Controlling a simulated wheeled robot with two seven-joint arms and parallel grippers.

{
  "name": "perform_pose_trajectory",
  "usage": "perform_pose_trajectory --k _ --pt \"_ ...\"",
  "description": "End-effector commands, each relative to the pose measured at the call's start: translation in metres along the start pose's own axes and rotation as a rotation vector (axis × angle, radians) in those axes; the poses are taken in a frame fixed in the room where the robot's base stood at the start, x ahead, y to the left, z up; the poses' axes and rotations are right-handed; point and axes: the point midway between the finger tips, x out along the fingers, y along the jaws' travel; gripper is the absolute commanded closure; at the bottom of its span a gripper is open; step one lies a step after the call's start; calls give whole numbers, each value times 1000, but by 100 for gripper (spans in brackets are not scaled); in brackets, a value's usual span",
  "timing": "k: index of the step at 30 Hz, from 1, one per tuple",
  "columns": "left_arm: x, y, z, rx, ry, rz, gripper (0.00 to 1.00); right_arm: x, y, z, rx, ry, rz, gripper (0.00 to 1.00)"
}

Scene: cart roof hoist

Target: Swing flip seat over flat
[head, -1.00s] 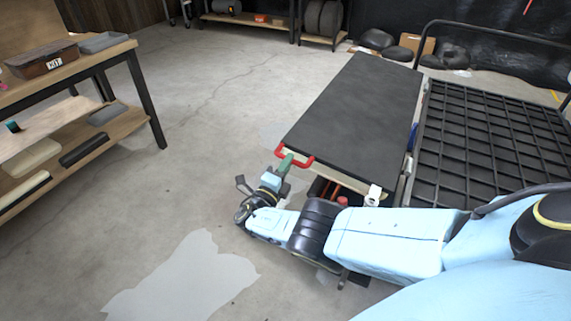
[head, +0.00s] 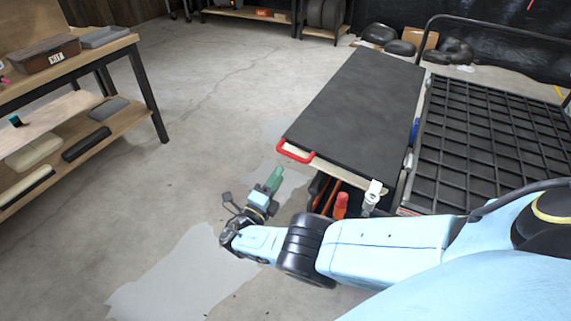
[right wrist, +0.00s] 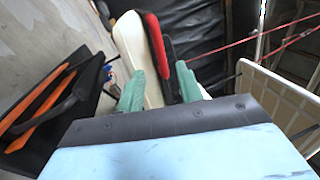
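The flip seat shows as a black, flat-looking panel (head: 355,105) beside the mesh cart bed, with a pale edge. A red handle (head: 295,152) sits at its near left corner; in the right wrist view the handle (right wrist: 157,46) lies beyond the fingers, along a cream edge (right wrist: 135,45). My right gripper (head: 273,180) is below and left of the handle, apart from it in the head view. Its green fingers (right wrist: 160,90) stand apart with nothing held between them. My left gripper is in neither current view.
The black mesh cart bed (head: 490,145) with a tubular rail is at the right. Under the seat's near end are orange-red items (head: 340,205) and a white latch-like part (head: 373,192). A wooden workbench (head: 100,52) stands left; the floor between is open.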

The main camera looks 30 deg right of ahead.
Motion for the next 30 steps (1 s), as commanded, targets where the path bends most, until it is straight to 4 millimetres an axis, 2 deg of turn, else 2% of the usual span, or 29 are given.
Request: perform_pose_trajectory --k 3,10,19,30 --pt "0 0 -2 0 2 0 100 -27 1 0 0 -2 3 64" --pt "-1 0 -8 -4 3 -1 100 -55 1 -1 -2 1 0 64" --pt "-4 -1 -14 -7 15 -2 100 -60 0 -1 -2 1 0 64" --pt "-2 -4 -6 -2 -2 -6 100 -60 1 -1 -2 1 0 64"
